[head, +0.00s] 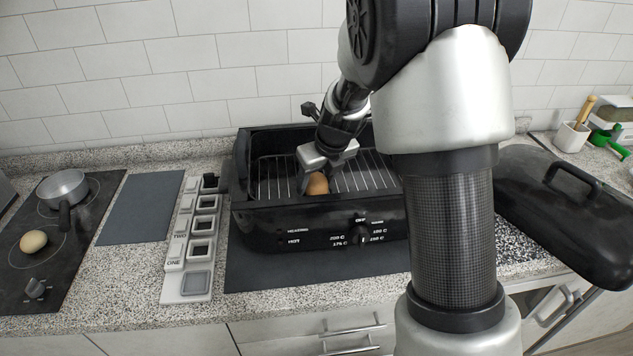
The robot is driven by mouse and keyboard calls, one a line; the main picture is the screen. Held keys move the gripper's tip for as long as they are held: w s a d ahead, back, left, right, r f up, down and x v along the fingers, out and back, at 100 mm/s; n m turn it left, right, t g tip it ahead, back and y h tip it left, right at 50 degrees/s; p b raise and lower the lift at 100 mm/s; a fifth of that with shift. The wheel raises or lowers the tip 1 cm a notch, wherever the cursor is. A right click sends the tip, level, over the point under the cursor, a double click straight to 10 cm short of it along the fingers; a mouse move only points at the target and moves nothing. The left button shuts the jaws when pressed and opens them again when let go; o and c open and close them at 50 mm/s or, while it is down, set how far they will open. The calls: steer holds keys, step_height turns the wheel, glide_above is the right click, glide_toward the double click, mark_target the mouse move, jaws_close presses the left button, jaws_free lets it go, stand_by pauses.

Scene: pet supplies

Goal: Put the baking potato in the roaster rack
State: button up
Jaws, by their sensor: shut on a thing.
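The black roaster (260,216) stands on a dark mat on the counter, with its lid off. Its wire rack (272,180) shows inside. My gripper (316,180) reaches down into the roaster over the rack, shut on a brown baking potato (318,185). The front wall and the fingers partly hide the potato, and I cannot tell whether it touches the rack. My arm covers the roaster's right end.
A cooktop (75,250) at left holds a small pot (62,186) and a pale round item (33,241). A grey block with square frames (187,287) stands left of the roaster. The black lid (565,215) lies at right, near a utensil cup (571,137).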

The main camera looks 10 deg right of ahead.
steer(key=o, duration=1.2)
steer(key=shift+c, duration=0.2)
